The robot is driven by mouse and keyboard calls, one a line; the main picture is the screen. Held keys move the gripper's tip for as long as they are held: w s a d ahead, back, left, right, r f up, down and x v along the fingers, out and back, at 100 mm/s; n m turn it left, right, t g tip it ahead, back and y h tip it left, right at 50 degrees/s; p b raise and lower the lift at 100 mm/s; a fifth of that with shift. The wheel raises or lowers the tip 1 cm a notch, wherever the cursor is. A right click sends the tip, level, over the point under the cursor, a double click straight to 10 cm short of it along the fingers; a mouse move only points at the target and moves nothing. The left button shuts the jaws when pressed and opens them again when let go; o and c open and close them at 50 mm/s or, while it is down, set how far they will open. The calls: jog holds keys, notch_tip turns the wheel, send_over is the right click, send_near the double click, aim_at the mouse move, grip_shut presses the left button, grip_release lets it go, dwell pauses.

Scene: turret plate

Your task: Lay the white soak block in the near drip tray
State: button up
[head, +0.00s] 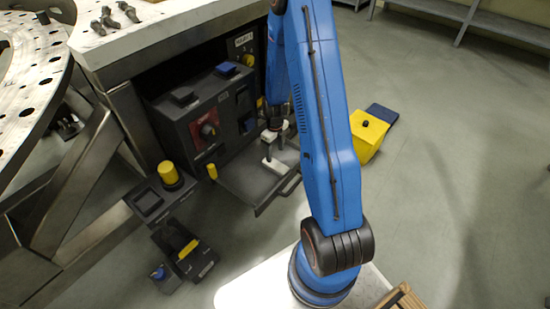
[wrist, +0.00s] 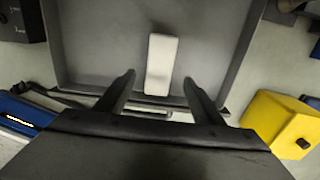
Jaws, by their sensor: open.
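The white soak block (wrist: 161,63) lies on the floor of a grey open tray (wrist: 224,66), close to the tray's front wall in the wrist view. The block also shows as a white piece in the head view (head: 276,166), inside the pulled-out tray (head: 250,185) with its bar handle. My gripper (wrist: 158,77) is open, with one finger on each side of the block's lower end in the wrist view. I see no finger touching the block, but the height gap is hard to judge. In the head view my arm partly hides the tray's right side.
A dark control box (head: 205,115) with a red panel stands behind the tray. A yellow knob (head: 169,173) and black holders are to the left. A yellow box (head: 367,135) stands on the floor at right. The floor before the tray is clear.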

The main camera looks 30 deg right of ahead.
jog(key=shift+r, duration=2.4)
